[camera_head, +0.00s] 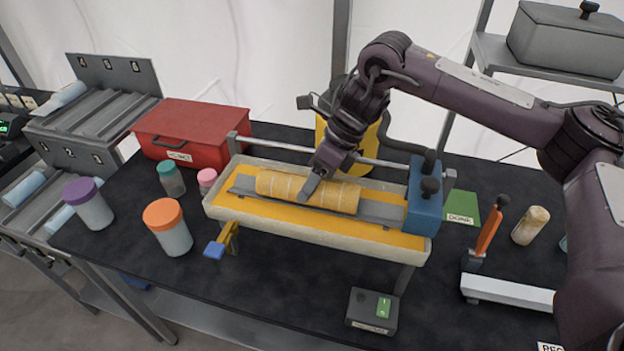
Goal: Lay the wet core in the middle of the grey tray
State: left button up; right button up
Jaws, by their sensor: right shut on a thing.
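The core (280,186) is a yellow-tan cylinder with pale bands across it. It lies lengthwise along the grey tray (380,210), a narrow channel inside a long pale trough (310,236) with a yellow floor. The core covers the left and middle part of the channel, and more bare grey shows at its right end. My right gripper (316,183) reaches down from above and is shut on the core near its middle. One finger shows on the near side; the far finger is hidden. I cannot tell whether the core rests fully on the tray. My left gripper is not in view.
A blue clamp block (422,195) stands at the trough's right end, and a metal rail runs behind it. A red box (190,133), lidded jars (167,228) and a grey rack (95,120) are at the left. A switch box (371,310) sits in front.

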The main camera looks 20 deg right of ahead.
jog(key=o, duration=1.7)
jog(key=shift+d+r+b, duration=0.25)
jog(key=shift+r+b, duration=0.05)
jog(key=shift+r, duration=0.1)
jog(key=v, duration=0.7)
jog(key=shift+a, duration=0.1)
